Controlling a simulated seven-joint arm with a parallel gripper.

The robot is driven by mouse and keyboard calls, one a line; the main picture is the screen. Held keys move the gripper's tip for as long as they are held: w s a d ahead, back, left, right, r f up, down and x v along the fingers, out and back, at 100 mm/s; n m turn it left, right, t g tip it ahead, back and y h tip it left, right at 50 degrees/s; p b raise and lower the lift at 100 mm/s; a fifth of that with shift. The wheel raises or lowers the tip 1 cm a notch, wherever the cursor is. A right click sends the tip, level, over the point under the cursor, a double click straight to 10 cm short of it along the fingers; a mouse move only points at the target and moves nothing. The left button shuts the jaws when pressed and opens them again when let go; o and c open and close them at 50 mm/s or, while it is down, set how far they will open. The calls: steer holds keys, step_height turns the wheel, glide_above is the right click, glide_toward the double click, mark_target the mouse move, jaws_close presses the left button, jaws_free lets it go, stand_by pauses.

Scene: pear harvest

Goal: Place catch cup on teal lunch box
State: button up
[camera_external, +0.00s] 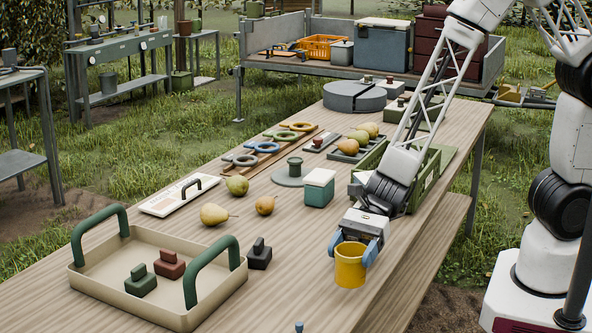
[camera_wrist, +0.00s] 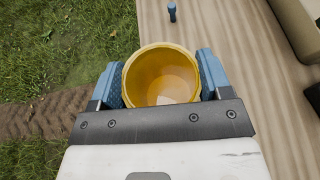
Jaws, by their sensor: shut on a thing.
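The catch cup (camera_external: 350,268) is a yellow, open-topped cup. My gripper (camera_external: 358,246) is shut on it, with one blue finger on each side. In the wrist view the cup (camera_wrist: 160,78) sits between the blue fingers of my gripper (camera_wrist: 162,82), and I look down into its mouth. The cup looks upright near the table's right edge; I cannot tell whether its base touches the table. The teal lunch box (camera_external: 317,192) stands on the table behind and left of the cup, with a pale lid on top that looks bare.
A beige tray (camera_external: 135,309) with green handles holds small blocks at the front left. Loose pears (camera_external: 214,214) lie left of the lunch box. A green crate (camera_external: 428,182) stands behind my wrist. A small blue peg (camera_external: 299,327) is at the front.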

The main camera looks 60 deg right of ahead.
steer(key=w+d+r+m+t+h, duration=0.1)
steer(key=w+d+r+m+t, duration=0.15)
steer(key=w+d, duration=0.65)
steer(key=w+d+r+m+t, duration=0.2)
steer(key=w+d+r, duration=0.2)
steer(key=w+d, duration=0.5)
steer(key=w+d+r+m+t+h, duration=0.1)
steer(key=w+d+r, duration=0.1)
steer(key=d, duration=0.6)
steer(key=w+d+r+m+t+h, duration=0.1)
steer(key=w+d+r, duration=0.2)
steer(key=d, duration=0.5)
steer(key=w+d+r+m+t, duration=0.1)
steer(key=w+d, duration=0.3)
steer(key=d, duration=0.5)
steer(key=shift+w+r+m+t+h, duration=0.15)
steer(key=shift+r+m+t+h, duration=0.25)
steer(key=shift+r+t, duration=0.2)
steer(key=shift+a, duration=0.1)
glide_above(320, 175)
step_height(320, 175, down, 6)
steer(key=shift+w+f, duration=0.1)
steer(key=shift+f, duration=1.85)
steer(key=shift+f, duration=0.15)
